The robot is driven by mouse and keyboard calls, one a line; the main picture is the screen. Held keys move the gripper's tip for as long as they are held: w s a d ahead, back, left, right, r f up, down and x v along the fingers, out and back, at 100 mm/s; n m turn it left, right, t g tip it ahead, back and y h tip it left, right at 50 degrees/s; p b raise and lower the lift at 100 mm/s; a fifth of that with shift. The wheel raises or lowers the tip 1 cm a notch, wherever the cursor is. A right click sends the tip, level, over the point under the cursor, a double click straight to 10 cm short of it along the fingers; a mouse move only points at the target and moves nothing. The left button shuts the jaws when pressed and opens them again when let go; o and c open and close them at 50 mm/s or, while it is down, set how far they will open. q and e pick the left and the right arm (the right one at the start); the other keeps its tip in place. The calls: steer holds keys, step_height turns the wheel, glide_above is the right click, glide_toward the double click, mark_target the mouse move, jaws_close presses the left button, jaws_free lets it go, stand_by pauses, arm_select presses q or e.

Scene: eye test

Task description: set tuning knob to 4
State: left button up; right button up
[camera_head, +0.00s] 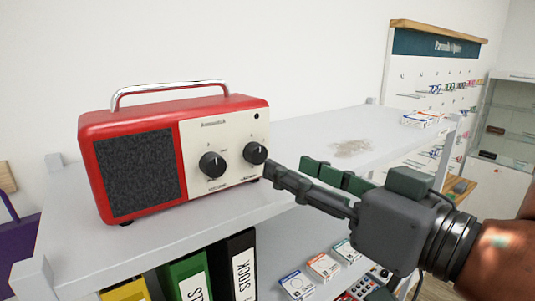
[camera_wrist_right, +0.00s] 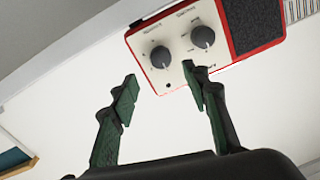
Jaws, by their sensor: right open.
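A red radio (camera_head: 130,121) with a cream front panel stands on the grey shelf and shows upside down in the wrist view (camera_wrist_right: 259,40). Its panel has two black knobs: the left knob (camera_head: 212,164), nearer the speaker, and the right knob (camera_head: 255,153). In the wrist view these are the speaker-side knob (camera_wrist_right: 203,37) and the outer knob (camera_wrist_right: 160,57). The small labels are too blurred to tell surely which is tuning, or either setting. My right gripper (camera_head: 288,165) is open and empty, its fingers (camera_wrist_right: 160,82) apart, near the outer knob. My left gripper is out of view.
The shelf top (camera_head: 310,146) is clear right of the radio except a brownish patch (camera_head: 352,147) and a small box (camera_head: 421,118) farther back. Binders (camera_head: 241,265) and small boxes (camera_head: 324,266) sit on the level below. A pegboard (camera_head: 435,75) stands behind.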

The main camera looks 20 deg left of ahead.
mark_target(261, 155)
steer(key=x, duration=0.7)
steer(key=shift+a+f+p, duration=0.1)
steer(key=shift+a+p, duration=0.05)
steer(key=shift+p, duration=0.25)
steer(key=c, duration=1.2)
